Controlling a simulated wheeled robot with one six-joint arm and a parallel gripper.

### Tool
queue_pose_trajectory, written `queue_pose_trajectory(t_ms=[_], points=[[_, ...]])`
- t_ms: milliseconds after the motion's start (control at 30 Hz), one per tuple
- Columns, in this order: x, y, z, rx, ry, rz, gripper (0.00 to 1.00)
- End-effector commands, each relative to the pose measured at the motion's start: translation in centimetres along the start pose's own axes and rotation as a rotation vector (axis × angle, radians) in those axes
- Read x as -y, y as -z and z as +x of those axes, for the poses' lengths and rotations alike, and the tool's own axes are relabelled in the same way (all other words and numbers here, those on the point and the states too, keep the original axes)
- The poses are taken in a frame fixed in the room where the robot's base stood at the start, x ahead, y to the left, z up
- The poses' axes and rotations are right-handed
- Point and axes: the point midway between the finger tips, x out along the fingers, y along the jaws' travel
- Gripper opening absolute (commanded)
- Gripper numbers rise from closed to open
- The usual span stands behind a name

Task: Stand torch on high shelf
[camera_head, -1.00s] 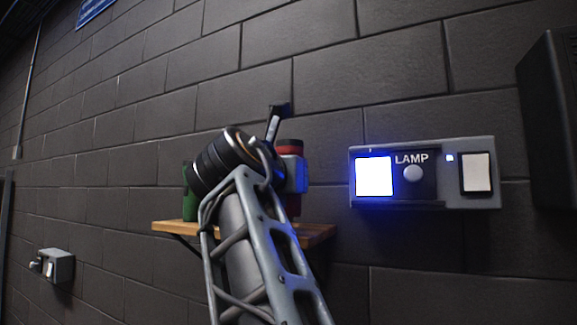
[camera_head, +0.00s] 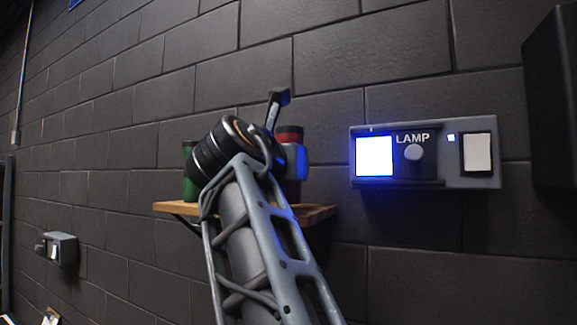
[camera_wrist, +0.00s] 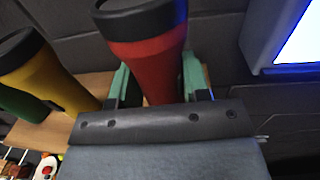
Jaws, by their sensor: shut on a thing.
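A red, black-capped cylinder, likely the torch (camera_wrist: 150,62), stands upright between the green-padded fingers of my gripper (camera_wrist: 155,78) in the wrist view. My gripper is shut on it. In the head view the red torch (camera_head: 290,134) shows partly behind my wrist, over the right part of the wooden shelf (camera_head: 318,213). Its lower end is hidden, so I cannot tell whether it touches the shelf.
A lit LAMP panel (camera_head: 425,178) is on the wall to the right. A small grey box (camera_head: 62,248) is lower left.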

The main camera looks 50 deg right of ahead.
Motion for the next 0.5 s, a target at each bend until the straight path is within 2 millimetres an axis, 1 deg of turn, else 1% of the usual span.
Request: queue_pose_trajectory(t_ms=[467,500], points=[[0.02,1.02,-0.02,0.001,0.000,0.000,0.07],[0.02,0.91,-0.02,0.001,0.000,0.000,0.47]])
